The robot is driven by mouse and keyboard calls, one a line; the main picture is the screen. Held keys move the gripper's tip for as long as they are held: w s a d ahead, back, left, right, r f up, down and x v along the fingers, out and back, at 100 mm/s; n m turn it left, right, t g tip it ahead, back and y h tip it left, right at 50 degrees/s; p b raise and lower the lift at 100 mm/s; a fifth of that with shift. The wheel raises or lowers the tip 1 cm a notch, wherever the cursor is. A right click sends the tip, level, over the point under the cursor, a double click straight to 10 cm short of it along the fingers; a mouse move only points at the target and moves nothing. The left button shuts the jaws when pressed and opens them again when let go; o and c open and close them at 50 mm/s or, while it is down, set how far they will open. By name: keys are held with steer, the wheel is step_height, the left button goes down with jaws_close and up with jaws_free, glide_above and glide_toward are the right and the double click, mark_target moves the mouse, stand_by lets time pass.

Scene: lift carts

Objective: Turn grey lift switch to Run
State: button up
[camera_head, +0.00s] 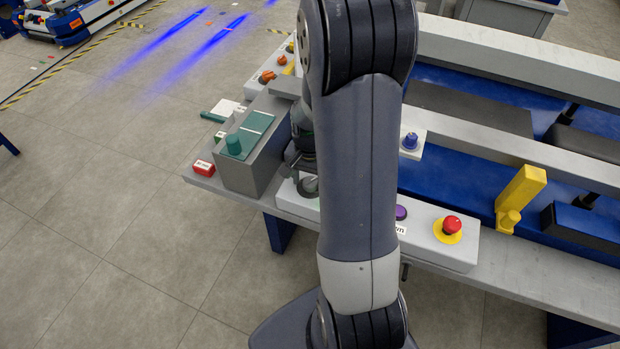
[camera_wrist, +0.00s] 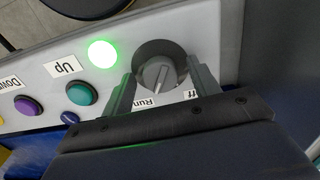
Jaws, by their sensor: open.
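The grey lift switch (camera_wrist: 160,74) is a round dark-rimmed knob with a raised grey ridge, seen large in the wrist view. Its ridge slants slightly, its lower end near the Run label (camera_wrist: 154,100); I cannot tell its exact setting. A partly covered label ending in "ff" (camera_wrist: 193,94) sits to the right of Run. My gripper (camera_wrist: 161,79) is open, with one finger on each side of the knob; whether they touch it is unclear. In the head view, the switch (camera_head: 308,187) shows at the white control box, partly hidden by my arm.
A lit green lamp (camera_wrist: 102,54), a teal Up button (camera_wrist: 81,93) and a purple Down button (camera_wrist: 27,105) lie left of the switch. A red emergency button (camera_head: 452,225) and a yellow post (camera_head: 521,197) stand right. A grey box with a teal top (camera_head: 248,135) stands left of my arm.

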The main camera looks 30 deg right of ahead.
mark_target(310, 181)
step_height(310, 181, up, 11)
steer(key=shift+p, duration=0.45)
steer(key=shift+f, duration=0.2)
step_height(310, 181, down, 11)
steer(key=shift+r+b, duration=0.1)
steer(key=shift+b, duration=0.35)
steer(key=shift+r, duration=0.1)
stand_by(0.4)
